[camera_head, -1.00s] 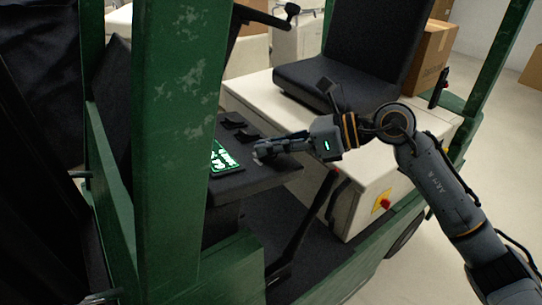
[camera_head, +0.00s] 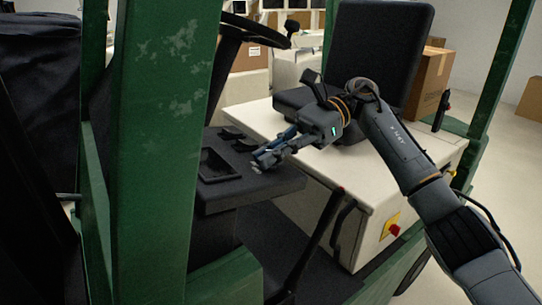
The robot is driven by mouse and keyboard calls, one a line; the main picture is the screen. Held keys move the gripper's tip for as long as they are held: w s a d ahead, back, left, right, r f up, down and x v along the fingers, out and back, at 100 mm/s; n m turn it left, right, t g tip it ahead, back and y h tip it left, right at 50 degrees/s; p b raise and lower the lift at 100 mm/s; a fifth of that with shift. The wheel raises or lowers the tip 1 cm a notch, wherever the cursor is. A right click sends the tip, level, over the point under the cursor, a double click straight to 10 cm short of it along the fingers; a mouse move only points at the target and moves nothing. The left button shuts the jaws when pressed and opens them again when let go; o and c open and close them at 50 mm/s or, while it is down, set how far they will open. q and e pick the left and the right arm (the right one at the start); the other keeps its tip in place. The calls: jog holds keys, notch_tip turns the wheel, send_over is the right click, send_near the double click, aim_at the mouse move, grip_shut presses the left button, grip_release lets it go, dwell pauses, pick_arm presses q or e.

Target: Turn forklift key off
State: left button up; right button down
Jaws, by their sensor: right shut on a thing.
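The forklift's dark dashboard panel (camera_head: 245,190) sits behind the green front post, with a recessed dark display (camera_head: 217,166) that is unlit. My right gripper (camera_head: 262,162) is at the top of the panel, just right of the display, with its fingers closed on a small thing. The key itself is too small and too covered by the fingers to make out clearly. My left gripper does not show.
The green post (camera_head: 170,150) stands close on the left. A steering wheel (camera_head: 255,30) is above the panel. The black seat (camera_head: 375,60) stands on a white housing with a red button (camera_head: 394,230). Levers (camera_head: 325,215) rise below the panel.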

jog(key=shift+n+g+h, duration=0.3)
jog(key=shift+n+g, duration=0.1)
jog(key=shift+n, duration=0.1)
jog(key=c, duration=1.5)
grip_release()
notch_tip(320, 180, up, 10)
jog(key=shift+f, duration=0.1)
